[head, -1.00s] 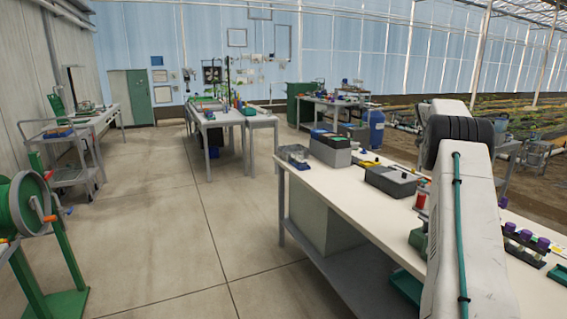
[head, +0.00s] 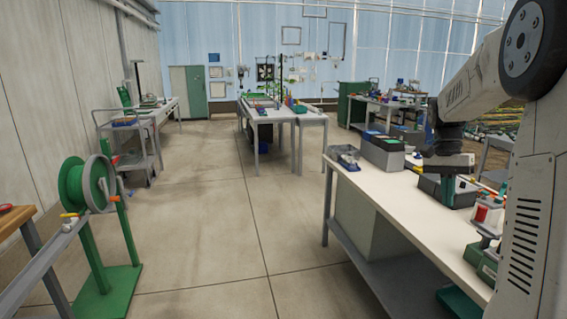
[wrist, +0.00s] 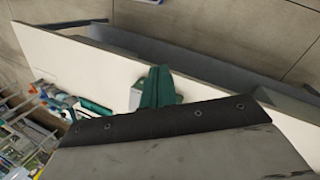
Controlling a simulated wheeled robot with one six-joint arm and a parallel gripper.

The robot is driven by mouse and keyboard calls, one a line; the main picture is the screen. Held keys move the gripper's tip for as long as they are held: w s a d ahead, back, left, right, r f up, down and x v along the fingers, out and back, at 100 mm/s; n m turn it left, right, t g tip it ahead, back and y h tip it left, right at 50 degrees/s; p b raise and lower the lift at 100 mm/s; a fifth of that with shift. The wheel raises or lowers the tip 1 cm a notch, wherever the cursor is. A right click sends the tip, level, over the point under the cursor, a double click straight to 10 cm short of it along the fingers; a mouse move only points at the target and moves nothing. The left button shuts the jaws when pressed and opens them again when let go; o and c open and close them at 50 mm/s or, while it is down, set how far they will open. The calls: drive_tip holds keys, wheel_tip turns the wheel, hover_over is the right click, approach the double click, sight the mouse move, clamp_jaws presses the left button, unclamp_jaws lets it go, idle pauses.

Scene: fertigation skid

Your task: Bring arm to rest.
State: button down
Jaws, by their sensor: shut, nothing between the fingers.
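My arm reaches in from the right edge of the head view, bent at the elbow, with its forearm sloping down to the left. My gripper (head: 447,188) points down above the white bench (head: 385,205), in front of a grey box (head: 428,190). Its teal fingers are together with nothing between them. In the wrist view the shut fingers (wrist: 157,88) show past a dark plate, with the white bench top (wrist: 100,70) beyond. I cannot tell how far the fingertips are above the bench.
The bench also holds a grey case (head: 383,150), a clear bin (head: 346,157) and a red spool (head: 482,214). A green hose reel (head: 88,186) stands at left. A trolley (head: 130,150) is by the wall. The concrete floor (head: 215,215) between is clear.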

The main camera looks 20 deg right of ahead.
drive_tip(key=s+a+n+t, duration=0.1)
drive_tip(key=s+a+n, duration=0.3)
drive_tip(key=s+a, duration=0.3)
drive_tip(key=s+a+n+t, duration=0.2)
drive_tip(key=s+a+n, duration=0.3)
drive_tip(key=a, duration=0.9)
drive_tip(key=s+a+n+t, duration=0.1)
drive_tip(key=s+a+n, duration=0.3)
drive_tip(key=s+a, duration=0.6)
drive_tip(key=shift+s+a+r+t, duration=0.15)
drive_tip(key=shift+a+r+t, duration=0.1)
drive_tip(key=shift+t, duration=0.15)
drive_tip(key=shift+d, duration=0.15)
